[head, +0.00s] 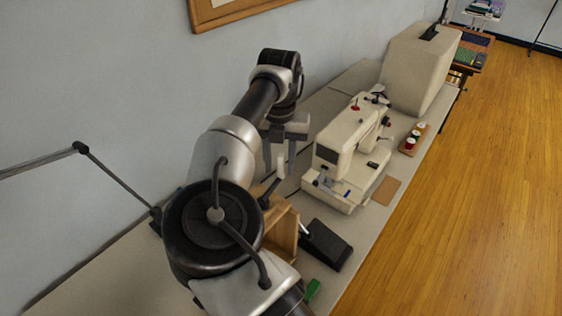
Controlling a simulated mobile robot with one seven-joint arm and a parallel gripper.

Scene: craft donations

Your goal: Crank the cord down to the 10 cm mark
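My gripper (281,154) hangs above the table, left of the sewing machine, with its fingers pointing down. The fingers look apart, with nothing visible between them. A wooden frame or box (287,238) stands on the table below it, partly hidden behind my arm. A small dark handle-like part (268,194) rises at the top of this wooden thing; I cannot tell whether it is a crank. My gripper is above this part and apart from it. I can make out no cord and no 10 cm mark.
A cream sewing machine (345,160) stands to the right, with a black pedal (327,246) in front. Behind are thread spools (414,138) and a large beige cover (412,68). A jointed lamp-like arm (110,175) stands at left. The near-left table (110,280) is clear.

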